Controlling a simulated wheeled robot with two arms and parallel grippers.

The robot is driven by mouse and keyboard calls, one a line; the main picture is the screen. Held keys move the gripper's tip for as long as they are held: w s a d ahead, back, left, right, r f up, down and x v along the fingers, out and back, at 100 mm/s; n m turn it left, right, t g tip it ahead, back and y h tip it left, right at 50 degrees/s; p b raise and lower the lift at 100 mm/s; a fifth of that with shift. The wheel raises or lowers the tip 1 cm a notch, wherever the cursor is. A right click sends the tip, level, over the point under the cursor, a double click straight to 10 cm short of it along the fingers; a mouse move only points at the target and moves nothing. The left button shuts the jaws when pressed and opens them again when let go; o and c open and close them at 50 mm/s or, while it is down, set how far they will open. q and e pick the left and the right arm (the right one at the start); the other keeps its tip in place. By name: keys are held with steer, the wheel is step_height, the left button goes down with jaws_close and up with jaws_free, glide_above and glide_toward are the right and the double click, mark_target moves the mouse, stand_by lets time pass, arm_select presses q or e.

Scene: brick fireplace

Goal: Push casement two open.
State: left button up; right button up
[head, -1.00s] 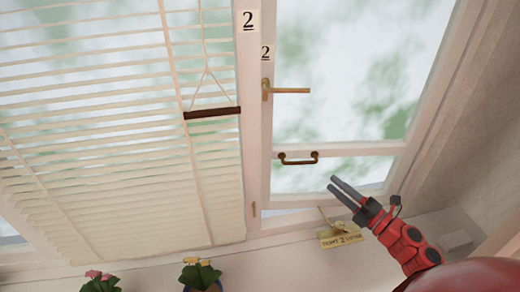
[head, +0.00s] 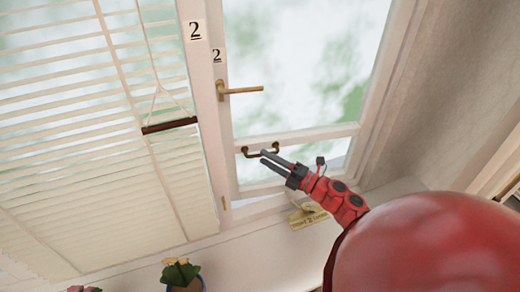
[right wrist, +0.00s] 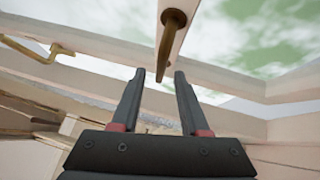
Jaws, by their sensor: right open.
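Casement two (head: 295,138) is a white-framed window with a "2" label and a brass lever handle (head: 242,90) pointing right. A thin pale strip shows under its bottom rail; I cannot tell how far it stands ajar. A brass pull handle (head: 262,150) sits on its lower cross rail. My right gripper (head: 263,157) is open, its fingertips at the right part of the pull handle in the head view. In the right wrist view, the open fingers (right wrist: 160,74) hold nothing, and a brass bar (right wrist: 165,48) lies just ahead of the gap. Contact is unclear. My left gripper is out of view.
A slatted blind (head: 90,130) with a dark pull bar (head: 169,125) hangs to the left. A potted flower (head: 181,274) stands at the bottom. A plain wall (head: 450,95) is on the right.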

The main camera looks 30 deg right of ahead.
steer(key=x, duration=0.2)
steer(key=shift+w+a+r+p, duration=0.1)
steer(key=shift+w+r+p, duration=0.05)
steer(key=shift+w+p, duration=0.15)
steer(key=shift+w+a, duration=0.1)
steer(key=shift+w, duration=0.15)
steer(key=shift+c, duration=0.3)
jaws_close()
stand_by(0.8)
